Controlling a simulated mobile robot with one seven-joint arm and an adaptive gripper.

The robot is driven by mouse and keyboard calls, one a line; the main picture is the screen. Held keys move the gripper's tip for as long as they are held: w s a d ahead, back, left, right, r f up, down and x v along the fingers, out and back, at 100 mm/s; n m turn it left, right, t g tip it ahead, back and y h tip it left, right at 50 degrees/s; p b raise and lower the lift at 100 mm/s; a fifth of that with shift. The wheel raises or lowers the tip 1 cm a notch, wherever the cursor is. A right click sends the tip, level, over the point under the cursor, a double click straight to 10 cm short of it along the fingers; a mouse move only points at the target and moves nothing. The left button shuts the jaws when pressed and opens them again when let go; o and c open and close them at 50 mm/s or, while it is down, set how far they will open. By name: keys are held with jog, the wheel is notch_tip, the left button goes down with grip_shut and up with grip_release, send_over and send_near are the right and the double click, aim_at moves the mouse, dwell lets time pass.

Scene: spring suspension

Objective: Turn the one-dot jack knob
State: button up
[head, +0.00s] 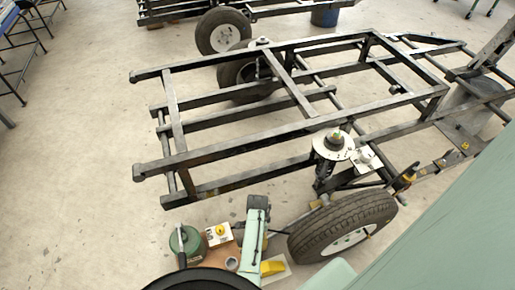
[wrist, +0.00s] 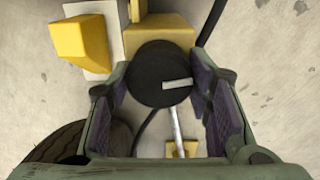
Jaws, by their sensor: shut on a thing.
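In the wrist view, a round black knob (wrist: 152,88) with one pale bar on its top sits on a yellow body (wrist: 160,36). My gripper (wrist: 162,92) is around it, with one purple pad on each side, shut on the knob. No dots can be made out on the knob. In the head view, my green arm (head: 253,237) comes down beside the tyre, and the knob is hidden there.
A yellow block on a pale plate (head: 272,267) lies close by. A green canister (head: 186,244) and a white box with a yellow knob (head: 218,233) stand left of my arm.

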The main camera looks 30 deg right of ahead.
jog(key=n+p, duration=0.1)
jog(key=n, duration=0.3)
jog(key=shift+r+p, duration=0.1)
jog(key=shift+p, duration=0.2)
jog(key=n+p, duration=0.1)
jog(key=n, duration=0.3)
jog(key=shift+n, duration=0.3)
jog(key=n, duration=0.4)
jog(key=shift+n+p, duration=0.3)
jog(key=shift+p, duration=0.1)
jog(key=n, duration=0.3)
jog(key=shift+n, duration=0.3)
jog(key=n, duration=0.4)
jog(key=shift+a+n+p, duration=0.1)
jog(key=shift+n+p, duration=0.2)
jog(key=shift+p, duration=0.05)
jog(key=n, duration=0.8)
jog(key=shift+n, duration=2.3)
